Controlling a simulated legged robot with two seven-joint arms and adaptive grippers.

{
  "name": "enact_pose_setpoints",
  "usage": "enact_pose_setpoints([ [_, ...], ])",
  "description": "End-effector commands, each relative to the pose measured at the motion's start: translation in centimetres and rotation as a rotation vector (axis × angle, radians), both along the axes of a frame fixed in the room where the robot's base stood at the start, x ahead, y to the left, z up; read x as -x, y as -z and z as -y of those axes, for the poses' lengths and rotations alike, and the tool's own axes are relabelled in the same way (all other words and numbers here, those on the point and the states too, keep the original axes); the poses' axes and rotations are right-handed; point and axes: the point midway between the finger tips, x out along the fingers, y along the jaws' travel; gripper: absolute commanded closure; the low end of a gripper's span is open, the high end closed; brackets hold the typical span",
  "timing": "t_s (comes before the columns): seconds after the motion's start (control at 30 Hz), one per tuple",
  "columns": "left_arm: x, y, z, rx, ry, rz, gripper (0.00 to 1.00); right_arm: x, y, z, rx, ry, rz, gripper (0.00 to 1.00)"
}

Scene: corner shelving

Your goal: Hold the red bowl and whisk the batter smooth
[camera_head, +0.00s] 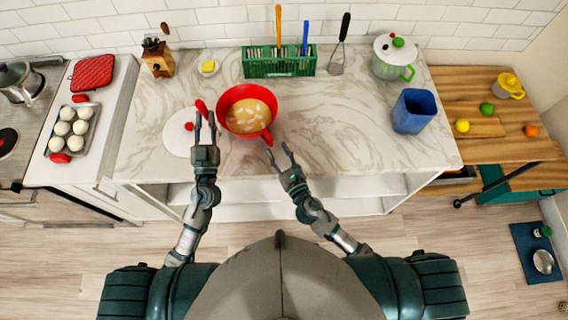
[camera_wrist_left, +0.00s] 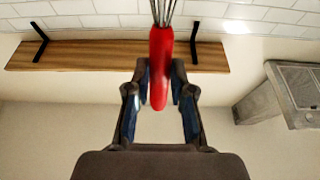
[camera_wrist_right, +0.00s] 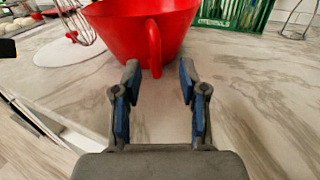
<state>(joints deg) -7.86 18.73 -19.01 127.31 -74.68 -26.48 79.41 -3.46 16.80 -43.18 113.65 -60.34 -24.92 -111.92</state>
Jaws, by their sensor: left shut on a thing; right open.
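The red bowl (camera_head: 224,103) stands on the marble counter and holds tan batter (camera_head: 249,114) with pale lumps. Its red handle (camera_head: 267,139) points toward me; in the right wrist view the handle (camera_wrist_right: 154,48) is just beyond my fingertips. My left gripper (camera_head: 204,124) is left of the bowl, shut on the red handle of a whisk (camera_wrist_left: 160,65). The whisk's wires rise out of the top of the left wrist view and also show left of the bowl in the right wrist view (camera_wrist_right: 76,20). My right gripper (camera_head: 277,153) is open and empty, close to the bowl handle.
A white disc with a red knob (camera_head: 178,142) lies left of the bowl. A blue container (camera_head: 413,112) stands right. The counter between bowl and container is clear.

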Motion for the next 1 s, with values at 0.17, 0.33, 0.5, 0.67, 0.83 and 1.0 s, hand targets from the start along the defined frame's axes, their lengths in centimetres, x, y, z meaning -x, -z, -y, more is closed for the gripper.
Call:
enact_pose_setpoints([
  [0.17, 0.1, -0.3, -0.2, 0.001, -0.001, 0.001, 1.00, -2.7, -0.1, -1.4, 0.000, -0.001, 0.002, 0.58],
  [0.33, 0.1, -0.3, -0.2, 0.001, -0.001, 0.002, 1.00, -4.0, 0.0, -1.9, 0.001, -0.001, 0.001, 0.58],
  [0.5, 0.1, -0.3, -0.2, 0.000, -0.001, 0.001, 1.00, -4.2, 0.0, -2.0, 0.001, -0.001, 0.000, 0.58],
  [0.67, 0.1, -0.3, 0.0, -0.001, 0.000, 0.001, 1.00, -4.2, 0.0, -1.9, -0.001, -0.001, 0.001, 0.58],
  [0.83, 0.1, -0.3, 0.0, -0.001, 0.000, 0.001, 1.00, -4.2, 0.0, -1.9, -0.001, -0.001, 0.001, 1.00],
  [1.0, 0.1, -0.3, -0.2, 0.001, -0.001, 0.001, 1.00, -4.2, 0.0, -2.0, 0.000, -0.001, 0.000, 1.00],
])
